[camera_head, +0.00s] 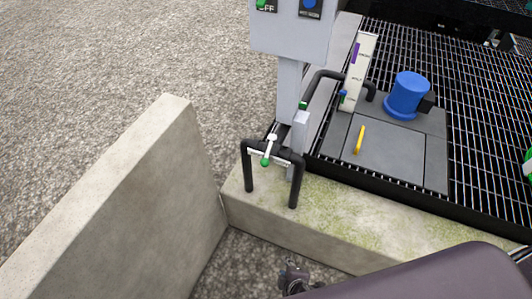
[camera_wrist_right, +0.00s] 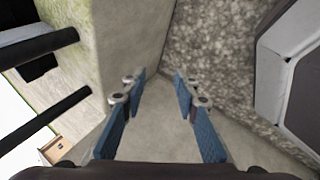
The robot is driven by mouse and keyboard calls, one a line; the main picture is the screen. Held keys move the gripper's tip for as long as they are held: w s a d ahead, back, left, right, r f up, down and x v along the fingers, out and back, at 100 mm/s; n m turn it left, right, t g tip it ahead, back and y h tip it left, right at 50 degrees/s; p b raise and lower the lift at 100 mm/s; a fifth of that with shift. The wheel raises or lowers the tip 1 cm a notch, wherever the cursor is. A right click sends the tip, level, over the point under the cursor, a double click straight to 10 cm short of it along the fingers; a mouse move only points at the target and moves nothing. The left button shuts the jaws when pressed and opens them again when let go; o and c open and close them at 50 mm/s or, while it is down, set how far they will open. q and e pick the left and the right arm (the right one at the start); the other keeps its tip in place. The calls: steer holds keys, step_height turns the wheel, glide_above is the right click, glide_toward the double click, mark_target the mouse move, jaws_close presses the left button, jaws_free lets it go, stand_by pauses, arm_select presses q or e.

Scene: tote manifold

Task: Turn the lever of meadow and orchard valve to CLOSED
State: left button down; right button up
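A small valve with a white body and a green-tipped lever (camera_head: 267,156) sits on a black pipe loop (camera_head: 293,181) at the corner of the concrete ledge. Its label and setting are too small to read, so I cannot tell whether it is the meadow and orchard valve. My right gripper (camera_head: 293,278) is low beside the ledge, below and apart from this valve. In the right wrist view the right gripper (camera_wrist_right: 158,88) is open and empty, its blue-padded fingers apart. Black pipes show at the left of that view. My left gripper is not in view.
A concrete wall (camera_head: 110,200) stands left of the ledge (camera_head: 350,225). Behind are a grey control box (camera_head: 290,35), a white sign post (camera_head: 357,70), a blue cylinder (camera_head: 407,95), a yellow handle (camera_head: 360,140) and metal grating (camera_head: 460,90). Gravel lies open at the upper left.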

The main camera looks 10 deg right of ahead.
steer(key=w+a+r+n+t, duration=0.3)
steer(key=w+r+n+t, duration=0.1)
steer(key=w+r, duration=0.75)
steer(key=n+t+h, duration=0.2)
steer(key=n+t, duration=0.2)
steer(key=n, duration=0.1)
glide_toward(267, 160)
steer(key=w+f, duration=0.3)
steer(key=w, duration=0.1)
steer(key=shift+w+d+r+t, duration=0.25)
steer(key=shift+d+r+t, duration=0.05)
steer(key=shift+r, duration=0.05)
steer(key=p+x, duration=0.1)
steer(key=x, duration=0.6)
steer(key=shift+w+d+f, duration=0.1)
steer(key=shift+w, duration=0.15)
steer(key=shift+c, duration=0.2)
jaws_close()
